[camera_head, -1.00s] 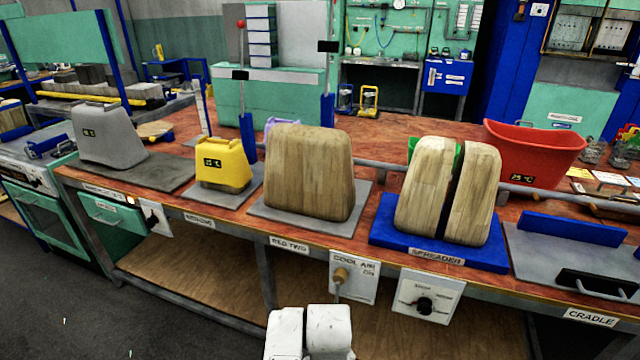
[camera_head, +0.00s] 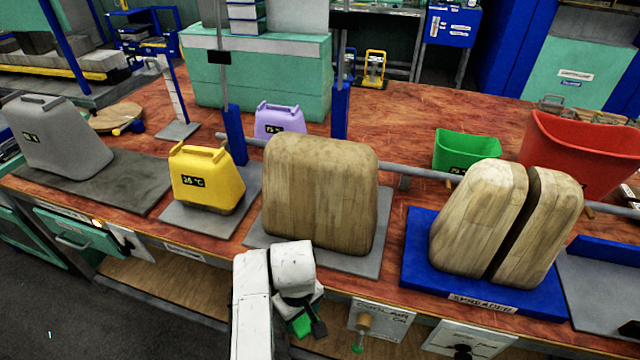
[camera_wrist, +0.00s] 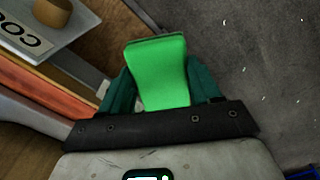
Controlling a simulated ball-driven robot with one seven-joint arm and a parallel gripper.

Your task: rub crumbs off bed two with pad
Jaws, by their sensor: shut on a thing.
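Bed two (camera_head: 383,238) is a grey plate near the bench's front edge, in the middle of the head view. A large wooden-looking block (camera_head: 320,190) stands on it and covers most of its top. I can make out no crumbs on the bare margins. My gripper (camera_head: 305,324) is in front of and below the bed's front edge, apart from it. It is shut on a bright green pad (camera_wrist: 158,68), which sticks out between the teal fingers in the wrist view. My arm hides part of the bench front and the bed's label.
A yellow container (camera_head: 206,180) stands left of the bed, and the blue spreader base (camera_head: 420,245) with a split block is to its right. The cool air panel (camera_head: 380,322) juts from the bench front beside my gripper. A grey rail (camera_head: 405,172) runs behind.

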